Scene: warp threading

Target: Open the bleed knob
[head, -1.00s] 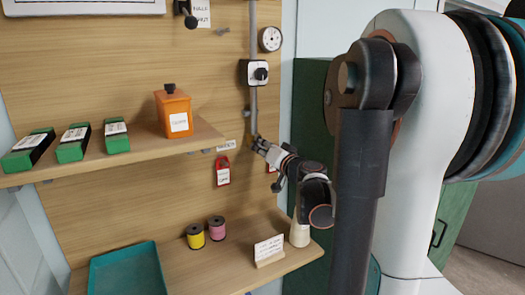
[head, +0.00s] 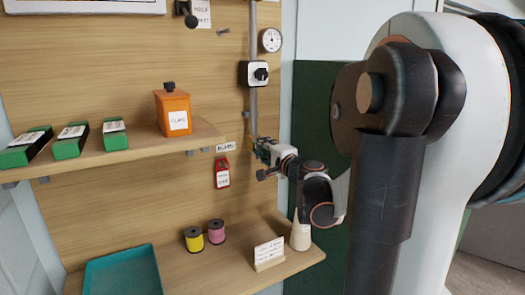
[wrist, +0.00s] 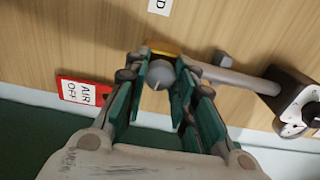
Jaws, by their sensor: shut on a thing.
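The bleed knob (wrist: 160,74) is a small round grey knob with a mark on its face, in front of a brass-coloured part on the wooden panel. It sits between the green pads of my gripper (wrist: 158,88), which is shut on it. In the head view my gripper (head: 261,151) is at the lower end of the grey vertical pipe, just right of the white label (head: 225,147). The knob is hidden by my gripper there.
A red "AIR OFF" tag (head: 222,172) hangs left of my gripper; it also shows in the wrist view (wrist: 84,91). A boxed switch (head: 260,74) and gauge (head: 269,40) are above on the pipe (head: 253,105). An orange canister (head: 173,110) stands on the left shelf.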

